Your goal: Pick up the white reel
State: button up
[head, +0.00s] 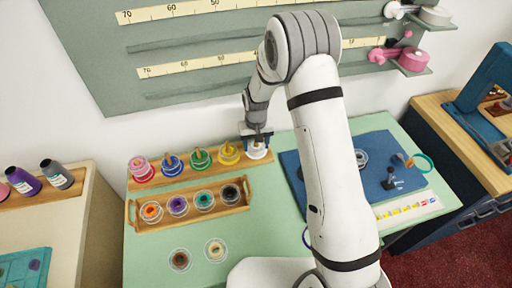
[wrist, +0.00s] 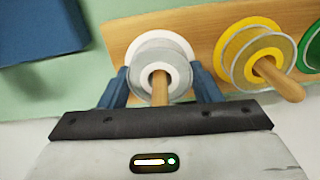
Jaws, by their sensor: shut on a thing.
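The white reel (wrist: 162,52) sits on a wooden peg of the wooden rack, and the peg end pokes out through its middle in the wrist view. In the head view the white reel (head: 257,151) is at the right end of the row, partly hidden under my gripper. My gripper (wrist: 153,92) is shut on the white reel, with one blue finger at each side of it. In the head view my gripper (head: 257,140) is over the right end of the rack.
The rack (head: 182,180) also holds yellow (head: 229,152), green (head: 200,158), blue (head: 172,164) and pink (head: 141,168) reels. A wooden tray (head: 218,211) with several reels lies in front. A blue mat (head: 290,168) lies right. Two small reels are near the front.

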jog(key=shift+c, duration=1)
